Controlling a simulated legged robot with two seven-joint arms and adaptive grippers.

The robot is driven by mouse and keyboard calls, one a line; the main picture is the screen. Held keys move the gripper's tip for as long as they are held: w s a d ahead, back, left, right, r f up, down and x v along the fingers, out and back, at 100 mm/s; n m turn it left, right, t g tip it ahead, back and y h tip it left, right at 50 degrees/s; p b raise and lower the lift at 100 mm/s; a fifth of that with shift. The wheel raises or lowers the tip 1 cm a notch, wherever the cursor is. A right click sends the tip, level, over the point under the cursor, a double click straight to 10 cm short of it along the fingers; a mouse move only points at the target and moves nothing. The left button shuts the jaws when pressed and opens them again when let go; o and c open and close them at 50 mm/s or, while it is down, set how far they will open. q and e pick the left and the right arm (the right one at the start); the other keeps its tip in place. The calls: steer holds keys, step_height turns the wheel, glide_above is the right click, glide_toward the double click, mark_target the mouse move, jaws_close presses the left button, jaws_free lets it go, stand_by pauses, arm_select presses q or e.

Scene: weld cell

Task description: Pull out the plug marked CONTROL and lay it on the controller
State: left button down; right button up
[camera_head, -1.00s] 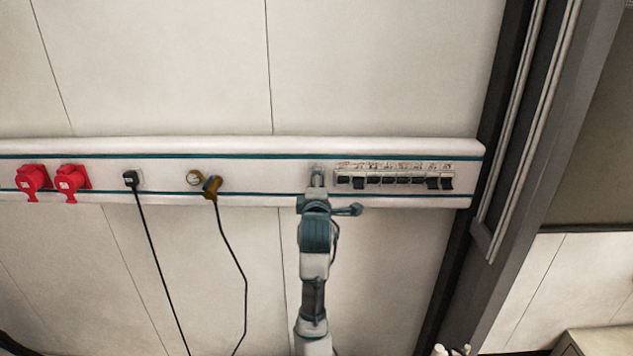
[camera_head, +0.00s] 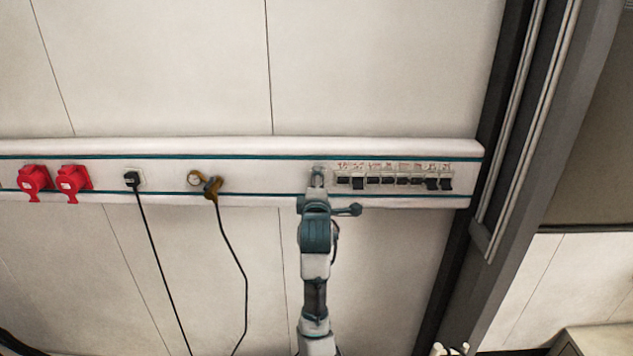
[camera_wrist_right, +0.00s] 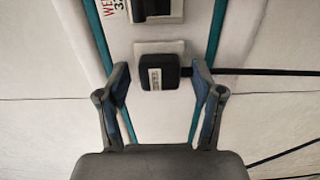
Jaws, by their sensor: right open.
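In the right wrist view a black square plug (camera_wrist_right: 160,72) with a small pale label sits in a white socket plate on the wall rail. I cannot read its label. Its black cable leaves to the right. My right gripper (camera_wrist_right: 163,88) is open, with one finger on each side of the plug; whether they touch it I cannot tell. In the head view my right gripper (camera_head: 317,178) is at the rail, left of the breakers, and hides this plug. Another black plug (camera_head: 132,179) sits far left on the rail. My left gripper is out of view. I cannot identify the controller.
The white rail (camera_head: 260,178) carries two red plugs (camera_head: 72,180), a brown plug (camera_head: 213,187) and a row of breakers (camera_head: 394,180). A breaker (camera_wrist_right: 157,8) is close to the gripped-side plug. Cables hang below. A dark post (camera_head: 515,160) stands at right.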

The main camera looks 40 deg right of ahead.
stand_by(0.3)
jaws_close()
steer(key=shift+s+a, duration=0.1)
steer(key=shift+p+v, duration=1)
steer(key=shift+v, duration=1.9)
